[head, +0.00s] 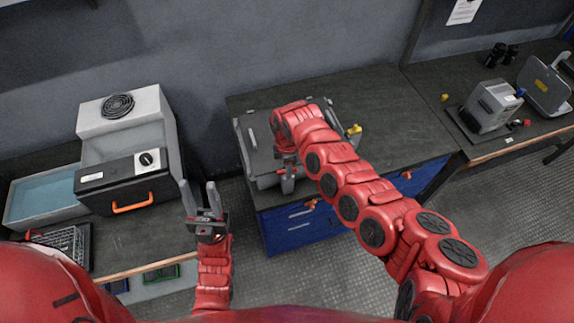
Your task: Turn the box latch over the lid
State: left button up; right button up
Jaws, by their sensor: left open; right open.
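A grey box (262,160) with a flat lid stands on the middle bench, near its front left corner. My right arm reaches over it and covers much of the lid and front. My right gripper (287,182) is at the box's front edge, small in view and partly hidden by its own wrist; it is open. The latch cannot be told apart there, and I cannot tell whether the gripper touches it. My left gripper (203,196) is open and empty, fingers pointing up, in front of the left bench and apart from the box.
Blue drawers (295,228) are below the middle bench. A grey machine (490,105) stands at right.

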grip_shut()
